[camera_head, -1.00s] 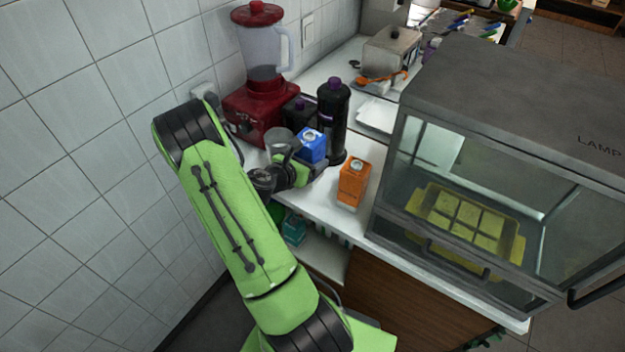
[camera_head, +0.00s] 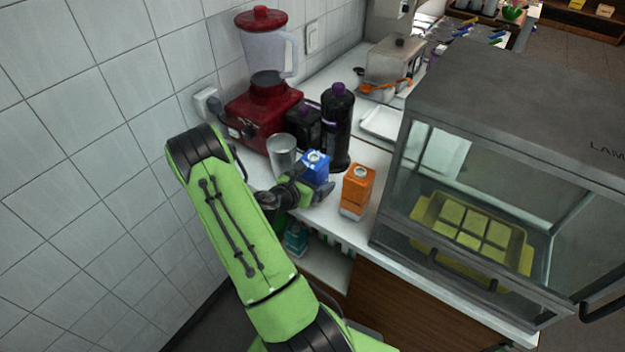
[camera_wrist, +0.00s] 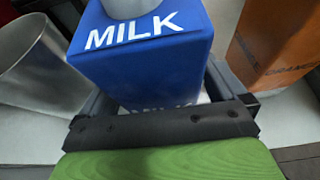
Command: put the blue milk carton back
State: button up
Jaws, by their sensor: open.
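The blue milk carton (camera_head: 316,166) stands upright on the white counter, between a metal cup and an orange carton. My gripper (camera_head: 312,188) is at the carton, low on its near side. In the wrist view the carton (camera_wrist: 150,62) fills the middle, with "MILK" lettering and a pale cap at the top. The jaws (camera_wrist: 160,112) are open, with dark fingers on both sides of the carton's lower part. The carton's base and the fingertips are hidden behind the gripper and the carton.
The metal cup (camera_head: 281,152) is close on the left and the orange carton (camera_head: 357,190) close on the right. Dark bottles (camera_head: 337,125) and a red blender (camera_head: 264,110) stand behind. A glass display case (camera_head: 480,180) is at right. A teal carton (camera_head: 296,238) sits on a lower shelf.

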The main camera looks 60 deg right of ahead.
jog(key=shift+r, duration=0.35)
jog(key=w+a+r+m+t+y, duration=0.1)
jog(key=a+r+m+t+y, duration=0.3)
jog(key=a, duration=0.6)
jog(key=w+a+r+m+g+y, duration=0.1)
jog(key=a+r+m+y, duration=0.1)
jog(key=a+r+m, duration=0.6)
jog(key=w+a+r+m+t+y, duration=0.2)
jog(key=a+r+y, duration=0.1)
jog(key=a, duration=0.9)
jog(key=s+a+r+m+t+y, duration=0.1)
jog(key=s+a+r+y, duration=0.1)
jog(key=a, duration=0.3)
jog(key=s+a+r+m+t+y, duration=0.1)
jog(key=s+a+r+y, duration=0.1)
jog(key=s+a+r, duration=0.2)
jog(key=shift+s+a+r+t+p, duration=0.45)
jog(key=shift+a+r, duration=0.2)
jog(key=shift+a, duration=0.55)
